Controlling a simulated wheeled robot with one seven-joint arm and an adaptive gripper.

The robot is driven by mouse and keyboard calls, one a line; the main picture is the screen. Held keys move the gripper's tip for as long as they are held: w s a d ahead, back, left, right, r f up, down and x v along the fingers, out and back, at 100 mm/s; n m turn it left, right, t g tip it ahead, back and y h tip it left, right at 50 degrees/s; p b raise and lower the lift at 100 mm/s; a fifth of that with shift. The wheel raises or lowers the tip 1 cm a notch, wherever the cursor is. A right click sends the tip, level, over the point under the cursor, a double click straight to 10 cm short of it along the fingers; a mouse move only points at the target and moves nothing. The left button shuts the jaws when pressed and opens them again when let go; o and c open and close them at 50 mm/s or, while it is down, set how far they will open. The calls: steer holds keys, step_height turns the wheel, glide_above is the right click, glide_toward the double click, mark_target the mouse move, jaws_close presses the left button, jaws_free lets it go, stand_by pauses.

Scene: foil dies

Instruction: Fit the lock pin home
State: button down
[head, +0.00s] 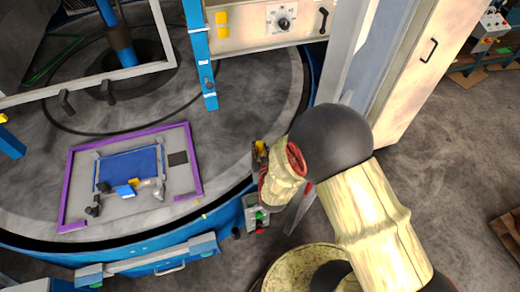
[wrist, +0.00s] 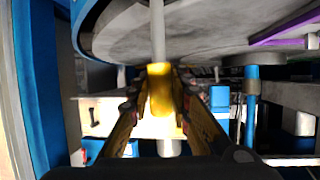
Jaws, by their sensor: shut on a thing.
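The lock pin appears in the wrist view as a yellow grip (wrist: 160,88) with a grey rod (wrist: 157,30) running up from it toward the round grey table. My gripper (wrist: 160,100) is shut on the yellow grip, with one finger on each side. In the head view my gripper (head: 260,158) is at the right edge of the round table, and a bit of yellow shows at its fingers. My wrist hides most of the pin there. I cannot tell whether the rod's end is in a hole.
The large round table (head: 230,120) has a blue rim. A purple frame (head: 197,170) lies on it around a blue plate (head: 130,165) and small clamps. A blue post (head: 198,60) stands behind. A small box with green and red buttons (head: 257,215) is close below my gripper.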

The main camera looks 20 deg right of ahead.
steer(key=shift+f+b, duration=3.3)
steer(key=shift+f, duration=0.25)
steer(key=c, duration=1.6)
jaws_free()
steer(key=shift+o, duration=0.2)
steer(key=shift+s, duration=0.1)
steer(key=v, duration=1.2)
